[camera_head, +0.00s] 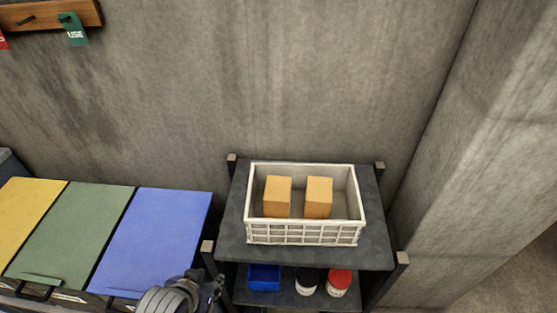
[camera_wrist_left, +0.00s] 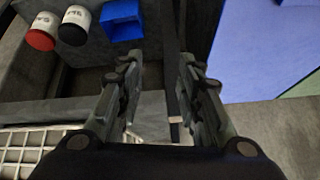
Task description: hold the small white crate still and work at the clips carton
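The small white crate (camera_head: 305,234) stands upright on the top shelf of a dark rack, and part of its lattice wall shows in the left wrist view (camera_wrist_left: 22,148). Two plain tan cartons sit inside it, a left one (camera_head: 277,197) and a right one (camera_head: 318,197). No label is readable, so I cannot tell which is the clips carton. My left gripper (camera_head: 213,287) is low and left of the rack, apart from the crate. In the left wrist view its two fingers (camera_wrist_left: 156,80) are spread with nothing between them. My right gripper is not in view.
The rack's top shelf (camera_head: 377,232) has corner posts. Below are a blue bin (camera_head: 264,278), a black-lidded jar (camera_head: 306,282) and a red-lidded jar (camera_head: 338,283). Blue (camera_head: 153,236), green (camera_head: 75,228) and yellow (camera_head: 27,212) lids lie left. A concrete wall stands behind.

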